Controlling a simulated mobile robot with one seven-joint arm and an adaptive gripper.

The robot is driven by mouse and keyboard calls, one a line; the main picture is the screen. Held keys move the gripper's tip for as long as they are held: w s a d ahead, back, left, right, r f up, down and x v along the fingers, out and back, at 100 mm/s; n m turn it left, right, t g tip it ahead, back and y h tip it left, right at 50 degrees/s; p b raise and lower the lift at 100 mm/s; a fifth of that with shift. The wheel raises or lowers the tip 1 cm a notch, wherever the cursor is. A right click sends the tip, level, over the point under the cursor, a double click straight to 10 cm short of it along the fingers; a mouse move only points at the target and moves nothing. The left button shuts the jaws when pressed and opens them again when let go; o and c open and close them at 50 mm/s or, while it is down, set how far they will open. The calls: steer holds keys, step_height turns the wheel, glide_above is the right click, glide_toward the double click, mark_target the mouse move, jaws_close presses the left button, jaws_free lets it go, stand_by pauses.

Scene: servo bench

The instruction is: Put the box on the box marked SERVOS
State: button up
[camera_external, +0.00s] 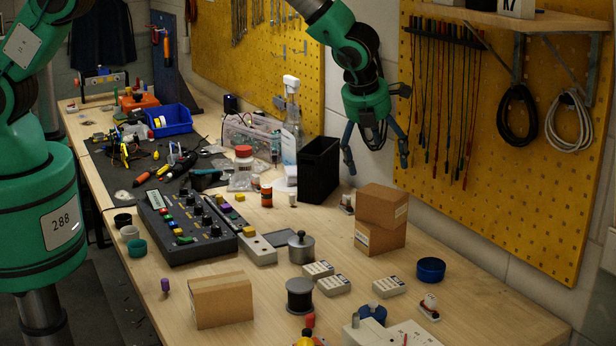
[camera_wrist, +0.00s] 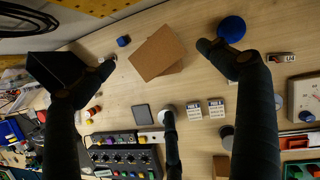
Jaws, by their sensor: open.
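Two brown cardboard boxes stand stacked near the wall side of the bench. The upper box (camera_external: 382,206) sits slightly turned on the lower box (camera_external: 379,239); both carry small labels I cannot read. A third cardboard box (camera_external: 221,300) stands alone at the front left, and its edge shows at the bottom of the wrist view (camera_wrist: 221,167). I cannot tell which box is marked SERVOS. My gripper (camera_external: 377,165) is open and empty, above the stack with its fingers pointing down. In the wrist view the stack's top (camera_wrist: 157,52) lies between my spread fingers.
A tall black bin (camera_external: 318,170) stands left of the stack, close to my gripper. A lidded metal pot (camera_external: 301,248), white labelled blocks (camera_external: 334,285) and a blue round dish (camera_external: 431,269) stand around. A black control panel (camera_external: 187,228) lies left. The pegboard (camera_external: 500,130) rises behind.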

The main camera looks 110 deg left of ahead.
steer(key=s+d+r+n+t, duration=0.1)
steer(key=s+d+r+n, duration=0.4)
steer(key=r, duration=0.4)
steer(key=s+d+r+n+h, duration=0.1)
steer(key=s+d+r+n, duration=0.1)
steer(key=s+d+r, duration=0.55)
steer(key=s+d+r+n+t, duration=0.1)
steer(key=s+d+r+n, duration=0.5)
steer(key=r, duration=0.5)
steer(key=s+d+r+n+h, duration=0.1)
steer(key=s+d+n, duration=0.2)
steer(key=s, duration=0.7)
steer(key=s+d+r+n+t+h, duration=0.1)
steer(key=s+d, duration=0.4)
steer(key=s, duration=0.5)
steer(key=s+d+r+n+t+h, duration=0.1)
steer(key=s+d+r+n, duration=0.2)
steer(key=s, duration=0.8)
steer(key=shift+d+n, duration=0.9)
steer(key=shift+d, duration=0.05)
step_height(320, 180, down, 18)
steer(key=b, duration=1.8)
